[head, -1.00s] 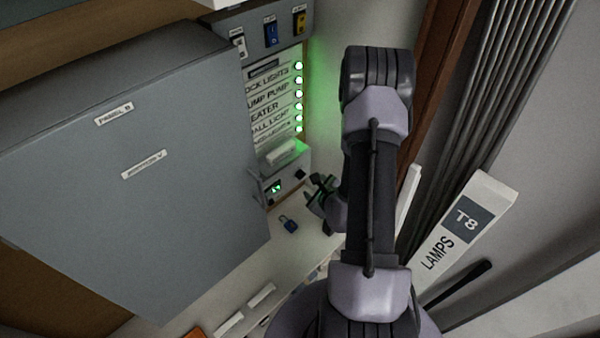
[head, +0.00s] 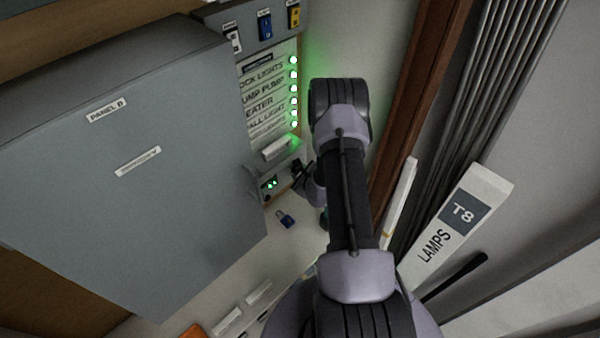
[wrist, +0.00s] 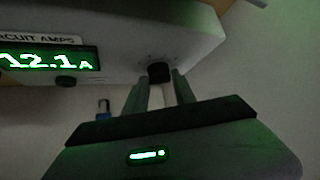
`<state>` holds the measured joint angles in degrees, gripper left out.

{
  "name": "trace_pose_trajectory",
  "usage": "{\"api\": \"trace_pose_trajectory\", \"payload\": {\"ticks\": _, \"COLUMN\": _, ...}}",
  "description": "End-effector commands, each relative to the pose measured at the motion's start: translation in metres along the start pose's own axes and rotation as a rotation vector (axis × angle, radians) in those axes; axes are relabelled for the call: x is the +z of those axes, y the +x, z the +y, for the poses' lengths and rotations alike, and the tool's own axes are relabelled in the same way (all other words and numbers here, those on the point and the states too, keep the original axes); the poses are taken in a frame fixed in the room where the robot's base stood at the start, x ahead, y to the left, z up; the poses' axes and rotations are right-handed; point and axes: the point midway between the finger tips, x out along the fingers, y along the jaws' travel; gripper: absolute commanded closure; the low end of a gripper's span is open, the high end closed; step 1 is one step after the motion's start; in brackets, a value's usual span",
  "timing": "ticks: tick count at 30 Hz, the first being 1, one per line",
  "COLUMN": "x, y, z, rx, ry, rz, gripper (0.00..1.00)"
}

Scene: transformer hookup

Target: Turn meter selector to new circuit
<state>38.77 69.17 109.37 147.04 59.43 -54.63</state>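The meter is a grey box with a green lit display (wrist: 45,62) that reads 12.1 A, under a label ending in "CIRCUIT AMPS". It also shows small in the head view (head: 271,184). The fingers stand apart and look a little wider than the knob; firm contact is not visible. In the head view my gripper (head: 303,177) is at the meter's right side, partly hidden by my arm.
A small dark round part (wrist: 65,81) sits below the display. A blue padlock (head: 285,219) lies on the pale surface below the meter. The large grey panel door (head: 130,170) stands close on the left. A row of green lamps (head: 294,88) is above, and a LAMPS box (head: 458,212) is at right.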

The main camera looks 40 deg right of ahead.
Motion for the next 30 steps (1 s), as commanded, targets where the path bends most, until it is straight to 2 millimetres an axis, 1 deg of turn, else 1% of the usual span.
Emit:
{"api": "trace_pose_trajectory", "payload": {"ticks": 1, "x": 0.0, "y": -0.0001, "z": -0.0001, "rx": 0.0, "ry": 0.0, "rz": 0.0, "gripper": 0.8}}
{"api": "trace_pose_trajectory", "payload": {"ticks": 4, "x": 0.0, "y": -0.0001, "z": -0.0001, "rx": 0.0, "ry": 0.0, "rz": 0.0, "gripper": 1.0}}
{"api": "trace_pose_trajectory", "payload": {"ticks": 11, "x": 0.0, "y": -0.0003, "z": -0.0005, "rx": 0.008, "ry": 0.009, "rz": 0.0, "gripper": 1.0}}
{"api": "trace_pose_trajectory", "payload": {"ticks": 16, "x": -0.0002, "y": -0.0004, "z": -0.0024, "rx": 0.049, "ry": 0.051, "rz": 0.0, "gripper": 1.0}}
{"api": "trace_pose_trajectory", "payload": {"ticks": 30, "x": -0.0016, "y": 0.0003, "z": -0.0076, "rx": 0.299, "ry": 0.298, "rz": 0.001, "gripper": 1.0}}
